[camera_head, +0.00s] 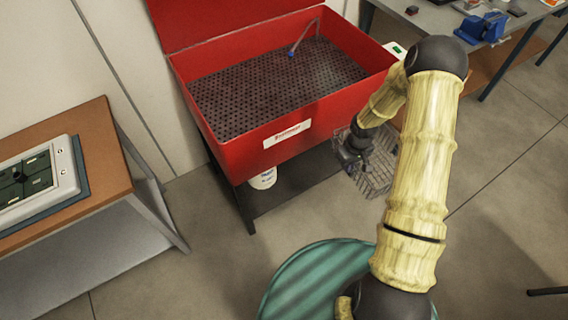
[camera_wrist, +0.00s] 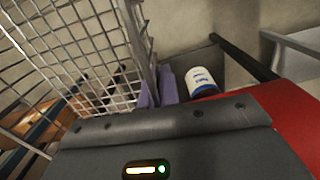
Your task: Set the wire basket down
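The wire basket (camera_head: 375,172) is a grey metal mesh box. In the head view it hangs in front of the right part of the red parts washer, above the floor. My gripper (camera_head: 352,158) is at its upper left side. In the wrist view the basket's mesh (camera_wrist: 75,55) fills the left, and its edge runs down to my gripper's purple finger pads (camera_wrist: 158,88). My gripper appears shut on the basket's edge. The exact grip is partly hidden by the gripper body.
The red parts washer (camera_head: 250,155) has a perforated dark tray (camera_head: 270,85) inside and an open lid. A white bucket (camera_head: 263,179) stands under it. A wooden-topped bench (camera_head: 105,180) is at left; a workbench with a blue vise (camera_head: 482,27) is at upper right.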

